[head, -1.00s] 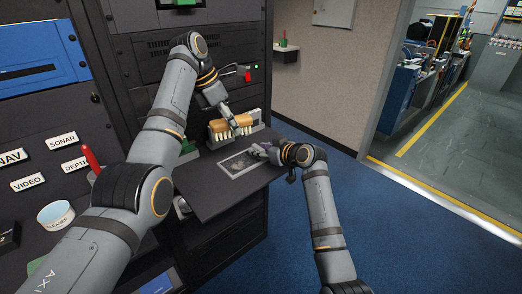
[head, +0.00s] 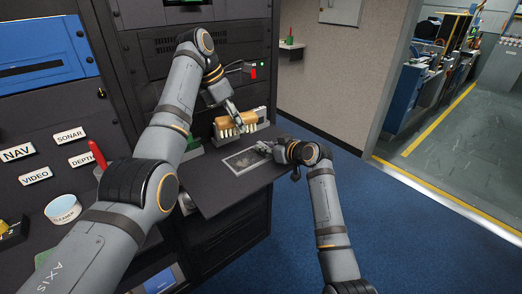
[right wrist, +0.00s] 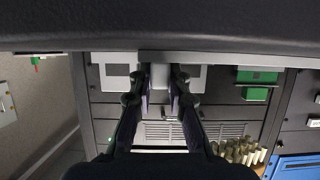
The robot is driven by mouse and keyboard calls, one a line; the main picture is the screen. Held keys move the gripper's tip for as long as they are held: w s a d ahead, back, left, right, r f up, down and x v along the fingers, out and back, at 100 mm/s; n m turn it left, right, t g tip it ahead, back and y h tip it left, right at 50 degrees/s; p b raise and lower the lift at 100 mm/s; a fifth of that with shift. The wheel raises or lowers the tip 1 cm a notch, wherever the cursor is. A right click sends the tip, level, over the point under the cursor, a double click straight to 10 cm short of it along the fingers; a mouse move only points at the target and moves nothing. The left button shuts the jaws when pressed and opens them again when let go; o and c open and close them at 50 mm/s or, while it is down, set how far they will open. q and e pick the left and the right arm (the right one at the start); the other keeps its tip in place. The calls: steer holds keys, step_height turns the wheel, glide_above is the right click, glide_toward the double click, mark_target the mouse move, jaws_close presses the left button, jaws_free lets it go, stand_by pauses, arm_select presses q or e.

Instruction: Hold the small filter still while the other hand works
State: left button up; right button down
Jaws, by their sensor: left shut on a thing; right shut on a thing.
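The small filter (head: 243,161), a flat dark mesh in a light grey frame, lies on the dark shelf. My right gripper (head: 264,148) is shut at its upper right edge; the exact contact is too small to see. In the right wrist view, my right gripper's fingers (right wrist: 160,98) stand on both sides of a pale block (right wrist: 160,76), and I cannot tell what part that is. A brush (head: 226,131) with a tan body and pale bristles is behind the filter. My left gripper (head: 235,112) reaches down to it from above and is shut on it, partly hiding its top.
The dark shelf (head: 212,200) juts from the black rack. A green block (head: 193,143) sits left of the brush. A white cup labelled CLEANER (head: 62,208) and a red-handled tool (head: 97,154) are farther left. Blue floor (head: 400,240) is open at right.

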arm_select(q)
steer(key=s+d+f, duration=0.2)
steer(key=f, duration=0.1)
steer(key=shift+s+d+f, duration=0.15)
steer(key=shift+s+f, duration=0.1)
steer(key=shift+s, duration=0.15)
steer(key=shift+f, duration=0.15)
